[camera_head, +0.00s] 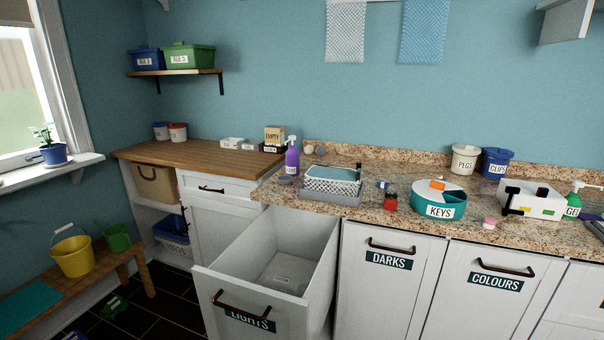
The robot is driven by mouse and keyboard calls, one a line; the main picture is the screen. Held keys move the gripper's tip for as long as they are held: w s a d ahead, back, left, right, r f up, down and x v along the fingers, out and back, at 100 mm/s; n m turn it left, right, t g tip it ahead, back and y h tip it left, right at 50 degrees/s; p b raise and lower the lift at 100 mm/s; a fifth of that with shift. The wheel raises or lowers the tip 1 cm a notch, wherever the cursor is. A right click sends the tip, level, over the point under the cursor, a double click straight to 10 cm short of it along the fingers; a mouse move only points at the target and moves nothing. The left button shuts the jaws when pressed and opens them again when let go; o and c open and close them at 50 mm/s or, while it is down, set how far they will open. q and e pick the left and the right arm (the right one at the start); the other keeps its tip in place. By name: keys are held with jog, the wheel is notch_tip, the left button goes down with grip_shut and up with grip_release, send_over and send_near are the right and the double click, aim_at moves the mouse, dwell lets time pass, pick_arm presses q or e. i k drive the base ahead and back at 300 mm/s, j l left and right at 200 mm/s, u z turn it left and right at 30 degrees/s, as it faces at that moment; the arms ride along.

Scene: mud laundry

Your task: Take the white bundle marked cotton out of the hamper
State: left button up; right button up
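The pull-out hamper marked LIGHTS (262,302) stands open below the counter, its inside facing up. A small pale bundle (284,277) lies low inside it, towards the front. A small label shows on the bundle, but its print is too small to read, so I cannot confirm the word cotton. The bundle is nearly the same white as the hamper walls. Neither of my grippers can be made out in this view.
Closed fronts marked DARKS (388,260) and COLOURS (495,282) are right of the hamper. A grey tray with a basket (332,180), a purple spray bottle (292,158) and a teal KEYS tub (439,211) stand on the granite counter. A wooden bench (146,275) is at left.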

aim_at(281, 283)
jog(key=i+l+u, duration=0.2)
jog(key=l+u, duration=0.15)
jog(key=i+j+z, duration=0.15)
jog(key=j+z, duration=0.2)
jog(key=j, duration=0.15)
jog(key=i+j+z, duration=0.1)
jog(key=j+z, duration=0.25)
jog(key=j, duration=0.15)
jog(key=j+z, duration=0.35)
jog(key=j, duration=0.2)
jog(key=j+z, duration=0.35)
jog(key=j, duration=0.2)
jog(key=k+j+z, duration=0.1)
jog(key=j+z, duration=0.25)
jog(key=j, duration=0.2)
jog(key=k+j+z, duration=0.15)
jog(key=j+z, duration=0.25)
jog(key=k+j+z, duration=0.35)
jog(key=j, duration=0.2)
jog(key=i+j, duration=0.05)
jog(key=i, duration=0.05)
